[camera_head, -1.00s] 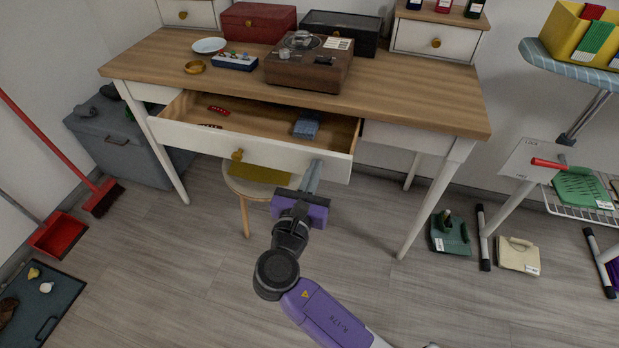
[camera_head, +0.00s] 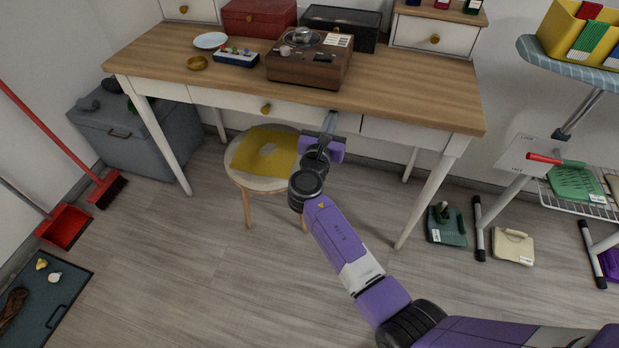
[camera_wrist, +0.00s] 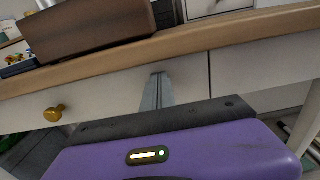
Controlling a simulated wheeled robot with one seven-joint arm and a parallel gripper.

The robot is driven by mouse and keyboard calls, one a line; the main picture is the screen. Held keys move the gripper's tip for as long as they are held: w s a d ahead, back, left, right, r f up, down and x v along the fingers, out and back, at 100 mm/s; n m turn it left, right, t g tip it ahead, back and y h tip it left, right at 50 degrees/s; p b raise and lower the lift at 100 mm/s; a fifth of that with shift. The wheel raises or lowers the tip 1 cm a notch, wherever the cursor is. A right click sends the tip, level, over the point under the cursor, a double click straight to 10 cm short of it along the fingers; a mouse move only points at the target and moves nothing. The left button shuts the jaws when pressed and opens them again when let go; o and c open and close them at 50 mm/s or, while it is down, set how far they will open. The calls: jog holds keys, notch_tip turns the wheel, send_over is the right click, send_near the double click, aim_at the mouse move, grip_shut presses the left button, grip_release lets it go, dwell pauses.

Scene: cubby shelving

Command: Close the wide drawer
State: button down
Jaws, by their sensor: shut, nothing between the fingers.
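The wide drawer (camera_head: 232,102) is a white front with a brass knob (camera_head: 266,109), under the wooden top of the desk (camera_head: 420,98). Its front now sits in line with the desk's apron, and its inside is hidden. My gripper (camera_head: 331,116) is shut and empty, with its fingertips at the right part of the drawer front. In the wrist view the shut fingers (camera_wrist: 157,80) point at the white drawer front (camera_wrist: 110,98), right of the knob (camera_wrist: 54,113). I cannot tell whether the fingertips still touch the front.
A stool (camera_head: 236,177) with a yellow cloth stands under the desk, left of my gripper. A brown record player (camera_head: 308,68) sits on the desktop. A grey chest (camera_head: 140,145) stands left and a rack with an ironing board (camera_head: 575,60) right. The front floor is mostly clear.

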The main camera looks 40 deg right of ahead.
jog(key=shift+w+d+r, duration=0.15)
jog(key=shift+d, duration=0.2)
jog(key=p+v, duration=0.1)
jog(key=v, duration=0.7)
jog(key=shift+a+p, duration=0.25)
jog(key=shift+p, duration=0.05)
